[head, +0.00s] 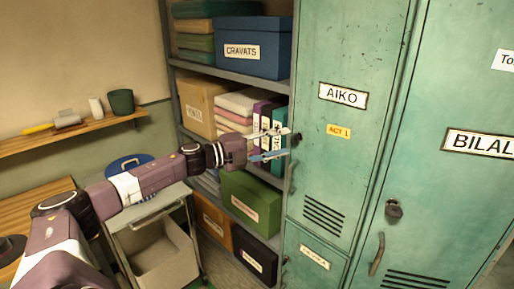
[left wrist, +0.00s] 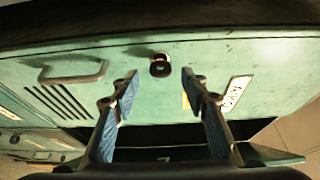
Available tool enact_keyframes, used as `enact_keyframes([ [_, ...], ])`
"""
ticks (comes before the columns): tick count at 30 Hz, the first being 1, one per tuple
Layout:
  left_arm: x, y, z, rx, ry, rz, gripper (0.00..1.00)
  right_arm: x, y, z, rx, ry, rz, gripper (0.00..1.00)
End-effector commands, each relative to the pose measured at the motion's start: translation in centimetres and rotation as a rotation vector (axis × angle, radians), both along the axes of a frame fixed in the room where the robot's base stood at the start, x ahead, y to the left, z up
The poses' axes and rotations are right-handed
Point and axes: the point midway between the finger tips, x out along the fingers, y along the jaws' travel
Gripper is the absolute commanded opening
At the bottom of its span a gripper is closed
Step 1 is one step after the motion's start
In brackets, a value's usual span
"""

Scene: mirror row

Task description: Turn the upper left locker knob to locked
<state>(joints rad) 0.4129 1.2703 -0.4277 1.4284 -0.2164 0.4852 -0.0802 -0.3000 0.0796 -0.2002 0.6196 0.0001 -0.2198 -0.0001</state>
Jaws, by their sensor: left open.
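The upper left locker (head: 325,160) is a tall green door labelled AIKO (head: 343,95). Its small dark knob (head: 297,137) sits at the left edge of the door, just past my left gripper's fingertips. My left gripper (head: 282,143) is open and empty, pointing right toward the knob. In the left wrist view the knob (left wrist: 160,66) shows whole, ahead of the gap between the two fingertips (left wrist: 159,79) and apart from them. Which way the knob is turned is hard to tell. My right gripper is out of view.
A door handle (head: 291,178) is just below the knob. The BILAL locker (head: 450,190) stands to the right, a smaller locker (head: 313,262) below. Behind my left arm are a shelf rack with boxes (head: 253,47), a cart (head: 160,253) and a wall shelf (head: 85,135).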

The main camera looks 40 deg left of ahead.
Motion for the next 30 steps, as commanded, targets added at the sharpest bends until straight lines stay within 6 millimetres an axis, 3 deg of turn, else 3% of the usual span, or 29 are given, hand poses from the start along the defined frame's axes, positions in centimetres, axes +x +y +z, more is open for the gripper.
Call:
enact_keyframes([
  [12, -3.3, 1.7, -0.3, 0.001, 0.005, 0.001, 0.41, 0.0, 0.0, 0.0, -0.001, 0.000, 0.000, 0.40],
  [30, -6.1, 3.0, -0.3, -0.002, 0.004, 0.000, 0.41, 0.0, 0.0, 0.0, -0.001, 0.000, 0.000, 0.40],
])
